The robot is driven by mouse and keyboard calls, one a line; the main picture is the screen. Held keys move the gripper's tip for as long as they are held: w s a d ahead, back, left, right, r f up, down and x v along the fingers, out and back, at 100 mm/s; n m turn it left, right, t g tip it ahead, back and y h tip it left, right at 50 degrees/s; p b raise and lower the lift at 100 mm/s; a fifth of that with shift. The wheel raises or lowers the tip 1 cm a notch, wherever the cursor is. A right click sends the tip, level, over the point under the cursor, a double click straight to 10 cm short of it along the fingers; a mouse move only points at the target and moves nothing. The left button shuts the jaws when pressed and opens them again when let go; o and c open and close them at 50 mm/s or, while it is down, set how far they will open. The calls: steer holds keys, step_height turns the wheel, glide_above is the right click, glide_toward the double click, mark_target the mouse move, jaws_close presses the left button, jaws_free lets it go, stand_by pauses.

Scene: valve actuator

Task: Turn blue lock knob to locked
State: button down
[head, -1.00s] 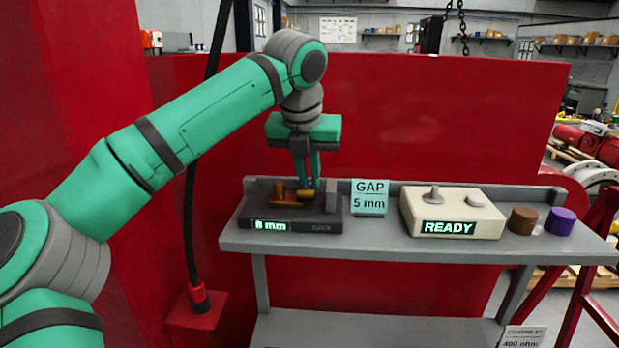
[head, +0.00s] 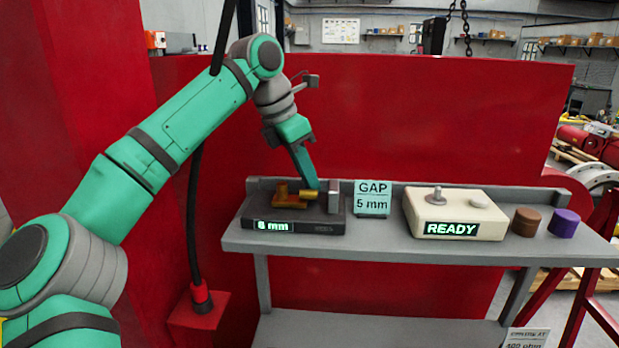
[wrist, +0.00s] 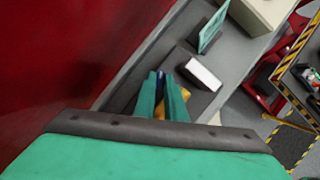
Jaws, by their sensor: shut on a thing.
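The dark fixture (head: 290,226) stands on the left of the grey shelf, with brass-coloured parts (head: 289,200) on top and a lit gap display (head: 271,226) on its front. My gripper (head: 313,186) reaches down to the fixture's back, tilted, fingertips right behind the brass parts. In the wrist view my green fingers (wrist: 162,88) are close together around a small dark blue piece, the lock knob (wrist: 160,75). My gripper is shut on it. The fingers hide most of the knob, and its lock position cannot be read. In the head view the knob is hidden.
A grey block (head: 333,196) stands close right of the fingers. A red wall (head: 430,120) rises behind the shelf.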

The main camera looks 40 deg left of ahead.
steer(key=m+h, duration=0.1)
steer(key=m, duration=0.2)
steer(key=m+g, duration=0.1)
steer(key=m, duration=0.2)
steer(key=shift+w+a+h, duration=0.15)
steer(key=shift+w+h, duration=0.05)
steer(key=shift+h, duration=0.2)
steer(key=shift+g, duration=0.3)
steer(key=c, duration=1.8)
jaws_free()
steer(key=shift+a, duration=0.1)
